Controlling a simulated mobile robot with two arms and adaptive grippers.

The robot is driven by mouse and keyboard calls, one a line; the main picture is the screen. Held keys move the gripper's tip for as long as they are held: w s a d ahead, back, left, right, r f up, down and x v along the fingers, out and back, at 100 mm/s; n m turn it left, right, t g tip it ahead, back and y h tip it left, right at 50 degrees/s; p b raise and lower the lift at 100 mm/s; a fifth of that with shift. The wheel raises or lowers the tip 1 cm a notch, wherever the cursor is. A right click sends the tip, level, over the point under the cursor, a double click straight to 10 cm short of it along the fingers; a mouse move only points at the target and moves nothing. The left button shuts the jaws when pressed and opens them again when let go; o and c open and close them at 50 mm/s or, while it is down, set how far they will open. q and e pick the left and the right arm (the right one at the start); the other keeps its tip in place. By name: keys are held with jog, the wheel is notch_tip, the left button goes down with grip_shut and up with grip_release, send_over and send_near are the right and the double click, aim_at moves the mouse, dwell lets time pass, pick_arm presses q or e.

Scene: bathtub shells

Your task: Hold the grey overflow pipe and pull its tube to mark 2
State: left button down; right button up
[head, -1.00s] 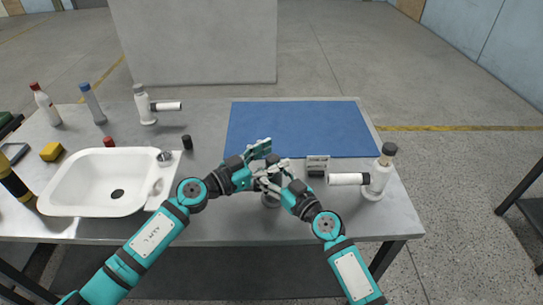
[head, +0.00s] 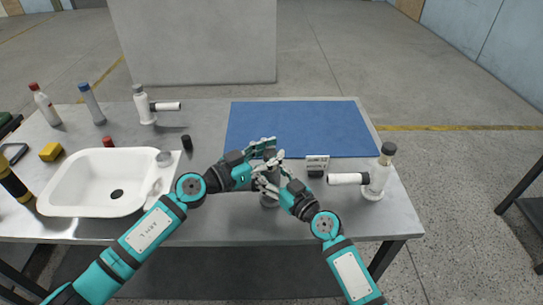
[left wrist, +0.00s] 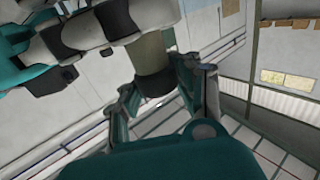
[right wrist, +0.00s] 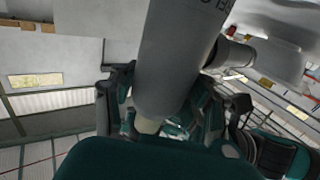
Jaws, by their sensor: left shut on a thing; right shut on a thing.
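The grey overflow pipe (head: 269,200) stands roughly upright at the table's front, between my two grippers and mostly hidden by them in the head view. My right gripper (head: 266,180) is shut on its wide grey body, which shows large in the right wrist view (right wrist: 180,60) with a side branch and partly cut-off lettering. My left gripper (head: 268,150) is higher and shut on the upper tube. In the left wrist view, the tube (left wrist: 152,50) has a dark end between the fingers. I cannot read which mark the tube is at.
A small sign (head: 317,161) stands right of my grippers, near a white pipe with a side branch (head: 378,178). Another white pipe (head: 144,104) stands at the back left. A white basin (head: 70,172) is at the left. The blue mat (head: 295,125) behind is clear.

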pick_arm(q)
jog(key=r, duration=0.1)
jog(key=a+r, duration=0.1)
jog(key=shift+w+r, duration=0.2)
jog(key=shift+r, duration=0.1)
pick_arm(e)
jog(key=shift+w+d+f, duration=0.1)
jog(key=shift+d, duration=0.3)
pick_arm(q)
jog(key=c, duration=1)
grip_release()
jog(key=shift+d, duration=0.1)
jog(key=shift+o, duration=0.7)
jog(key=shift+s+f, duration=0.1)
jog(key=shift+d, duration=0.15)
pick_arm(e)
jog(key=shift+a, duration=0.15)
pick_arm(q)
jog(key=shift+s, duration=0.1)
pick_arm(e)
jog(key=shift+a, duration=0.1)
jog(key=shift+c, duration=0.2)
pick_arm(q)
jog(key=v, duration=1.2)
